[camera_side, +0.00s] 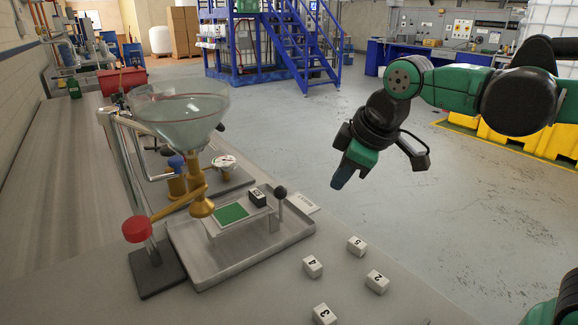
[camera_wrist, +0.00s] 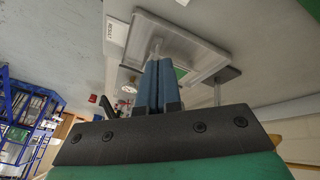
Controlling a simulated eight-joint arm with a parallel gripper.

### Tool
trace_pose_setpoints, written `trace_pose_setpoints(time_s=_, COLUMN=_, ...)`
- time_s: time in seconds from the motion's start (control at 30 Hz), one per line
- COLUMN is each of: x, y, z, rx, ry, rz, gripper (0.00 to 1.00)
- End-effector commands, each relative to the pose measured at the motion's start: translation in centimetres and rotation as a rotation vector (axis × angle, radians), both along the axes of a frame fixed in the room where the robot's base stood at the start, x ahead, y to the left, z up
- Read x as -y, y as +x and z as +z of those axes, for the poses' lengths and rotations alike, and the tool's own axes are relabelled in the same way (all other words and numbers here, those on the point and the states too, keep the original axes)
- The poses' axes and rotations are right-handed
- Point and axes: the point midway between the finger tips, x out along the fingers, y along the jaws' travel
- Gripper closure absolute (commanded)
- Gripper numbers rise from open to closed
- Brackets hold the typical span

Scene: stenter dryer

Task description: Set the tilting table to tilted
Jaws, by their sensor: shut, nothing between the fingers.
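The tilting table is a small white plate (camera_side: 257,217) with a green patch (camera_side: 231,213) on top, standing inside a grey metal tray (camera_side: 270,250). It looks roughly level. A dark block with a white label (camera_side: 257,198) sits on its far end. A lever with a black ball knob (camera_side: 280,192) stands upright at its right side. My gripper (camera_side: 338,184) is shut and empty, in the air to the right of the knob and apart from it.
A glass funnel (camera_side: 180,110) on a stand with a red knob (camera_side: 136,229) rises over the tray's left side. Several numbered white blocks (camera_side: 313,266) lie on the bench at front right. A white label card (camera_side: 304,202) lies by the tray. Space around my gripper is free.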

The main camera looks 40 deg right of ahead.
Motion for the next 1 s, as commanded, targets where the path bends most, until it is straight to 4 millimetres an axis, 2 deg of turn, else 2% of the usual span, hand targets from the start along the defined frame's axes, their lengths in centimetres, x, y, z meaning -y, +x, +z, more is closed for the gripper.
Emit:
trace_pose_setpoints(time_s=0.2, x=-3.0, y=3.9, z=2.8, rx=-0.129, ry=-0.214, rz=0.482, gripper=1.0)
trace_pose_setpoints(time_s=0.4, x=-6.0, y=6.7, z=3.8, rx=-0.237, ry=-0.365, rz=0.921, gripper=1.0)
trace_pose_setpoints(time_s=0.53, x=-7.5, y=7.8, z=3.9, rx=-0.289, ry=-0.429, rz=1.145, gripper=1.0)
trace_pose_setpoints(time_s=0.7, x=-8.7, y=8.4, z=3.8, rx=-0.325, ry=-0.469, rz=1.315, gripper=1.0)
trace_pose_setpoints(time_s=1.0, x=-8.9, y=8.6, z=3.8, rx=-0.335, ry=-0.479, rz=1.362, gripper=1.0)
